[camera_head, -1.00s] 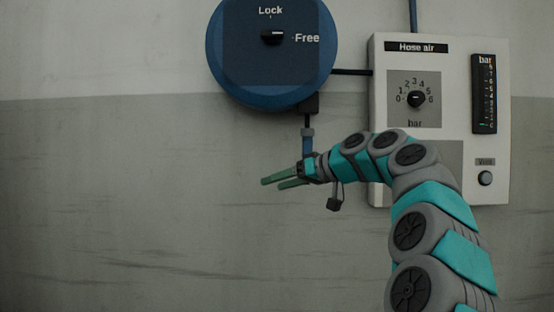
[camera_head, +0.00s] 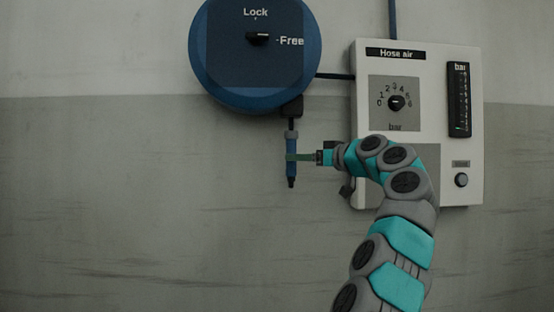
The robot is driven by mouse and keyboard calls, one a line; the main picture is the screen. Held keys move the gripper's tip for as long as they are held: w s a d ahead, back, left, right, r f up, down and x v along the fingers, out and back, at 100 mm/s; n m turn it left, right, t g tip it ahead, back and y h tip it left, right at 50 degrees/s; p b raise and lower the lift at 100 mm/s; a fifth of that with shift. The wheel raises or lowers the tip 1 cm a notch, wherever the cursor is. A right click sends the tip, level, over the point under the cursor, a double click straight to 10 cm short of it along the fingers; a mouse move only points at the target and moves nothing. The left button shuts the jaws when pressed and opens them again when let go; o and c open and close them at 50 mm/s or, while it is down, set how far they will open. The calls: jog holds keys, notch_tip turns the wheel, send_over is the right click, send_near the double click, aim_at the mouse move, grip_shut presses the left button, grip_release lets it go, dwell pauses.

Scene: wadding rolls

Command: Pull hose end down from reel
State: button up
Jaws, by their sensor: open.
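The blue round hose reel (camera_head: 232,85) is on the wall at the upper left. Its black knob (camera_head: 257,39) sits between the labels Lock and Free, and its light mark points right toward Free. The hose end (camera_head: 291,172), blue with a grey collar above and a black tip, hangs upright below the reel's black outlet (camera_head: 291,108).
The white Hose air panel (camera_head: 435,55) is on the wall to the right, with a pressure dial (camera_head: 396,102), a bar gauge (camera_head: 459,100) and a round button (camera_head: 461,180). My arm passes in front of its lower left part. The wall left of and below the hose end is clear.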

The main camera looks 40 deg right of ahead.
jog(key=w, duration=0.2)
jog(key=w+p, duration=0.1)
jog(key=w, duration=0.2)
jog(key=w+a+p, duration=0.1)
jog(key=w, duration=0.1)
jog(key=shift+w, duration=0.2)
jog(key=shift+c, duration=0.2)
grip_shut()
dwell(1.0)
